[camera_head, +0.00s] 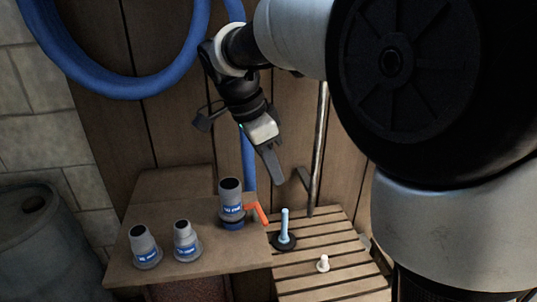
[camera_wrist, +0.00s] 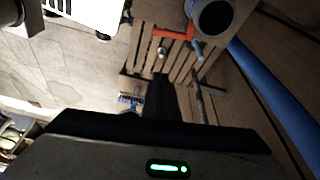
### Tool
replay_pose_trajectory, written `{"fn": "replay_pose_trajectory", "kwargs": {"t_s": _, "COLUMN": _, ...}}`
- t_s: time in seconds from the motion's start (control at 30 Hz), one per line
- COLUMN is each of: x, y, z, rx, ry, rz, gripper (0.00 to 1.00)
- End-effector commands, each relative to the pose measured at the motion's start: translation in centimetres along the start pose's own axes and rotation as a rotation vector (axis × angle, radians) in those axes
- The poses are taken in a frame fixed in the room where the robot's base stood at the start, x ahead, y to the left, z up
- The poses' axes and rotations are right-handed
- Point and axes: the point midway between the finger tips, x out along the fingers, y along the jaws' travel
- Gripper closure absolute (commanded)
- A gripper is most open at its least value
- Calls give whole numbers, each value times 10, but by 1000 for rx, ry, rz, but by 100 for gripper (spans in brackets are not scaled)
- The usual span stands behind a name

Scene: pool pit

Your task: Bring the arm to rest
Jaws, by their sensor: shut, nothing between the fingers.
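My gripper (camera_head: 271,165) hangs in the air in front of the wooden wall, pointing down and a little right in the head view. Its fingers are together with nothing between them. It is above and apart from the things on the bench. The fingers also show as a dark shape in the wrist view (camera_wrist: 161,95). My arm comes in from the upper right and bends down to the gripper.
Below stand a wooden bench (camera_head: 205,262) with several grey fittings (camera_head: 145,247), an orange handle (camera_head: 262,213), and a slatted shelf (camera_head: 325,290) with a light blue handle (camera_head: 285,225) and white piece (camera_head: 323,263). A blue hose (camera_head: 110,88) hangs upper left; a metal pole (camera_head: 319,145) stands right of the gripper.

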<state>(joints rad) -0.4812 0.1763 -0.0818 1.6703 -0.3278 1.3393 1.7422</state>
Motion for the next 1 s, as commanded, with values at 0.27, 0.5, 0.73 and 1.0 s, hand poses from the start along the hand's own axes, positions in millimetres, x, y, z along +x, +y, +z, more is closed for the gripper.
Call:
{"fn": "replay_pose_trajectory", "kwargs": {"t_s": 0.27, "x": -48, "y": 68, "z": -48, "rx": -327, "ry": -94, "rz": -133, "gripper": 100}}
{"fn": "replay_pose_trajectory", "kwargs": {"t_s": 0.5, "x": -80, "y": 159, "z": -71, "rx": -820, "ry": -37, "rz": -383, "gripper": 100}}
{"fn": "replay_pose_trajectory", "kwargs": {"t_s": 0.73, "x": -80, "y": 200, "z": -69, "rx": -1097, "ry": 105, "rz": -494, "gripper": 100}}
{"fn": "replay_pose_trajectory", "kwargs": {"t_s": 1.0, "x": -64, "y": 173, "z": -56, "rx": -1293, "ry": 27, "rz": -555, "gripper": 100}}
